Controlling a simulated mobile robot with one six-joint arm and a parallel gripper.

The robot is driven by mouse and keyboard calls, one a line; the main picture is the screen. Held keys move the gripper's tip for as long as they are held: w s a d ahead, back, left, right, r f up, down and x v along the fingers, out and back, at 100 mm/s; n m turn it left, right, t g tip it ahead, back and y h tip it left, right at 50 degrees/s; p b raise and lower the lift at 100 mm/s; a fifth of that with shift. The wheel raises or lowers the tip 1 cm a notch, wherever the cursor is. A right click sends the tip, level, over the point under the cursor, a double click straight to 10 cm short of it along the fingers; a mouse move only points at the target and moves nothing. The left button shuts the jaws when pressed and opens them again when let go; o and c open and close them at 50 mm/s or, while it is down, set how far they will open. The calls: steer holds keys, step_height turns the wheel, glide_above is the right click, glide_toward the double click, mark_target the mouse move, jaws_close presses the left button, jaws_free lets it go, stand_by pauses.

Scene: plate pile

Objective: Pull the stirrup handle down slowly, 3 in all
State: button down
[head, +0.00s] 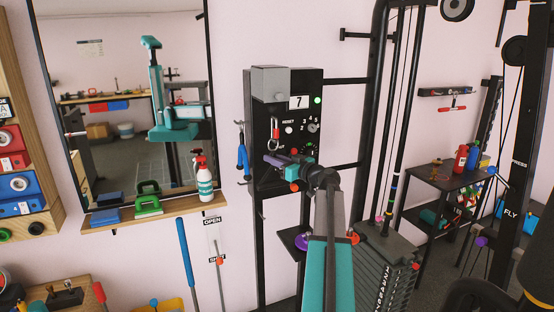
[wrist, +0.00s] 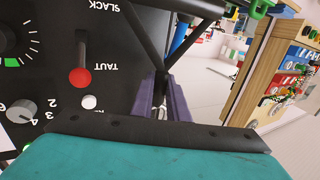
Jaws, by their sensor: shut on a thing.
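My gripper (head: 274,160) reaches in front of the black control panel (head: 251,115) in the head view, its tip pointing left. In the wrist view, my gripper's purple fingers (wrist: 161,98) are closed together around a narrow part. A black V-shaped frame with a crossbar, apparently the stirrup handle (wrist: 190,45), runs from the fingers to the top of the wrist view. The fingers hide where they grip it. In the head view my arm covers much of the handle. The panel display (head: 299,102) reads 7, with a green light beside it.
A blue-handled tool (head: 242,158) hangs on the panel's left side. A weight stack (head: 385,275) stands at right. A shelf (head: 105,217) with a spray bottle is at left.

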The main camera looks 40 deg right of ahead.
mark_target(261, 186)
steer(key=shift+f, duration=0.1)
steer(key=shift+w+a+f+b, duration=0.1)
steer(key=shift+f+b, duration=1.1)
steer(key=shift+b, duration=0.4)
steer(key=shift+f+b, duration=1.2)
steer(key=shift+b, duration=0.35)
steer(key=shift+f+b, duration=1.15)
steer(key=shift+b, duration=0.3)
